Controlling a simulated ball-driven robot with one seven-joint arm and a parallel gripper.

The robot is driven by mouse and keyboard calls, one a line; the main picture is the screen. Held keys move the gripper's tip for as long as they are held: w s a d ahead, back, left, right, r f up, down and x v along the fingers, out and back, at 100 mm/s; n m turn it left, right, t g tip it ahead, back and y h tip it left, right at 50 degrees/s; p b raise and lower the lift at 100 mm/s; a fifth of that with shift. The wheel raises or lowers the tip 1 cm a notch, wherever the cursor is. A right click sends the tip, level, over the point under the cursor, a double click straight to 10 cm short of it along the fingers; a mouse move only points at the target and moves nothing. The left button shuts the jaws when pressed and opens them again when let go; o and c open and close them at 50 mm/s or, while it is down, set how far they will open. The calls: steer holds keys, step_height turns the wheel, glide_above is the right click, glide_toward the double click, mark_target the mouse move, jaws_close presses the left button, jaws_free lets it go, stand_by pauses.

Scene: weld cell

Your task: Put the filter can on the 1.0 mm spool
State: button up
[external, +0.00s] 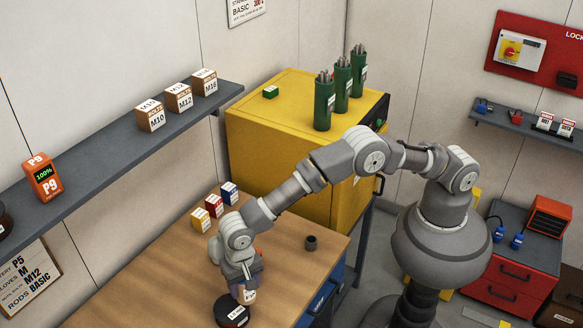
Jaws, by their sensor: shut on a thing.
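My gripper (244,284) is low over the wooden bench, pointing down. It is shut on a small pale can (248,296), which I take for the filter can; the fingers and wrist hide most of it. A dark round spool (231,314) with a white and red label lies flat on the bench just below. The can is at or just above the spool's far right part; I cannot tell if they touch. The spool's label is too small to read.
A small dark cup (311,243) stands on the wooden bench (150,285) to the right. Yellow, red and blue boxes (214,206) stand at its back. Something orange is partly hidden behind my wrist. A yellow cabinet (270,150) stands beyond. The bench's left part is clear.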

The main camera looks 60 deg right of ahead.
mark_target(244, 293)
steer(key=shift+w+a+f+b, duration=0.15)
steer(key=shift+f+b, duration=0.25)
steer(key=shift+f, duration=1.3)
steer(key=shift+f, duration=0.15)
steer(key=o, duration=1.1)
steer(key=shift+c, duration=0.2)
step_height(244, 293, up, 12)
steer(key=shift+r+p, duration=0.15)
steer(key=shift+p, duration=0.9)
